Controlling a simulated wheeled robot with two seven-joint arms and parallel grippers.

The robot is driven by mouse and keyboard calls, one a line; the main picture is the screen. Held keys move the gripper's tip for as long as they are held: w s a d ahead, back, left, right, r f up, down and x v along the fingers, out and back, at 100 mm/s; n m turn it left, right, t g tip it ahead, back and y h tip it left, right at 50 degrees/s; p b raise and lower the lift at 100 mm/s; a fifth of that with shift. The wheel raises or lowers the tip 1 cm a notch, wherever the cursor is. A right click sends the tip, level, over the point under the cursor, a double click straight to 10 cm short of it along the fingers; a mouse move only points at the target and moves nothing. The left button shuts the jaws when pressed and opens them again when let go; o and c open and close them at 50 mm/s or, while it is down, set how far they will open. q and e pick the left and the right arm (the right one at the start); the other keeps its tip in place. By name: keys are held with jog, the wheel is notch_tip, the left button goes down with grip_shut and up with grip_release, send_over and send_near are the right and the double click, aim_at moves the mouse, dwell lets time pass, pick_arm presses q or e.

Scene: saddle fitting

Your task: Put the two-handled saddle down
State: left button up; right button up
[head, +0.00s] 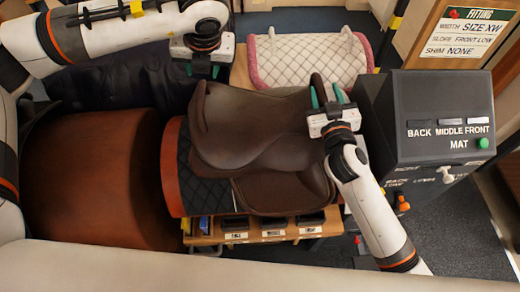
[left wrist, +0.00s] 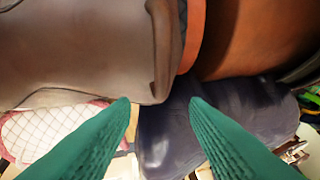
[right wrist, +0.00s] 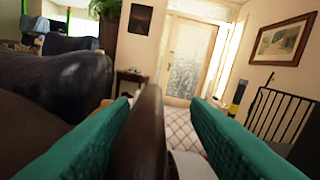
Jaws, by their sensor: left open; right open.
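The dark brown saddle (head: 245,130) sits over a dark quilted pad (head: 188,180) on the brown barrel-shaped form (head: 95,185). One handle (head: 200,108) rises at its left end, the other (head: 318,88) at its right end. My left gripper (head: 202,71) is open and empty just behind the left end; in the left wrist view the left handle (left wrist: 165,45) is beyond the fingers, not between them. My right gripper (head: 328,96) is open at the right end; in the right wrist view the right handle (right wrist: 150,130) stands between its fingers. The saddle's underside is hidden.
A grey box (head: 425,115) with BACK, MIDDLE, FRONT and MAT labels stands close right of my right gripper. A white quilted pad with pink trim (head: 310,58) lies behind. A fitting sign (head: 462,38) reads size XW, front low, shim none. A labelled wooden rack (head: 262,236) is in front.

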jog(key=shift+s, duration=0.2)
pick_arm(q)
jog(key=v, duration=0.3)
jog(key=shift+s+r, duration=0.15)
jog(key=shift+r, duration=0.1)
pick_arm(e)
jog(key=s+d, duration=0.2)
jog(key=s, duration=0.9)
jog(key=shift+s, duration=0.25)
pick_arm(q)
jog(key=shift+d+f, duration=0.1)
